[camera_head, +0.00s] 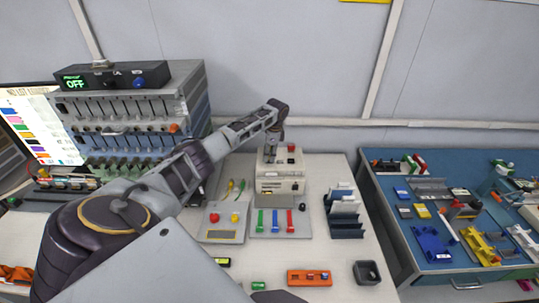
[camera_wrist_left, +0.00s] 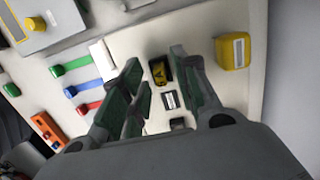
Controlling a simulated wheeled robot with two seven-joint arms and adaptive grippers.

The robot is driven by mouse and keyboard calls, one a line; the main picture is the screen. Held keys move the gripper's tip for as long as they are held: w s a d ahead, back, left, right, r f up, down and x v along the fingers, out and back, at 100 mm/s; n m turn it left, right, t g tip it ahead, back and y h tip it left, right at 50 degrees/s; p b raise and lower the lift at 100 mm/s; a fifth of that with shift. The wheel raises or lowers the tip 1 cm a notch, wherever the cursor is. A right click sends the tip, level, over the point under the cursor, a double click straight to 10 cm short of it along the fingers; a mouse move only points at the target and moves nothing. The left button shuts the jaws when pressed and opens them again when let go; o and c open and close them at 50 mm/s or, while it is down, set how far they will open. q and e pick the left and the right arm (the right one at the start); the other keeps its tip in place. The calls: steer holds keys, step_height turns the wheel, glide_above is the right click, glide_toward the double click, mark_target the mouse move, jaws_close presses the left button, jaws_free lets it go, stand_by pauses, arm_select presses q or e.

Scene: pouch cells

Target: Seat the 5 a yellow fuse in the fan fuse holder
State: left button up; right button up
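My left gripper (camera_head: 269,157) reaches down at the top of a beige box-shaped unit (camera_head: 281,186) at the back of the white table. In the left wrist view its fingers (camera_wrist_left: 158,80) stand apart. Between and beyond them shows a small black piece with yellow on it (camera_wrist_left: 161,70); I cannot tell whether this is the fuse holder or whether the yellow is the fuse. A white label (camera_wrist_left: 170,100) lies beside it. I see no fuse held in the fingers. The orange rack (camera_head: 297,278) at the front holds small coloured pieces, and also shows in the wrist view (camera_wrist_left: 42,124).
Green, blue and red levers (camera_head: 275,222) stand in front of the unit. A panel with red and yellow buttons (camera_head: 222,234) is left of them, a dark rack with pale plates (camera_head: 346,228) right. A yellow block (camera_wrist_left: 233,51) shows at right in the wrist view.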

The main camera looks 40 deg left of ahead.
stand_by(0.3)
arm_select(q)
step_height(320, 180, up, 12)
steer(key=w+d+b, duration=0.1)
stand_by(0.7)
steer(key=shift+d, duration=0.1)
stand_by(0.7)
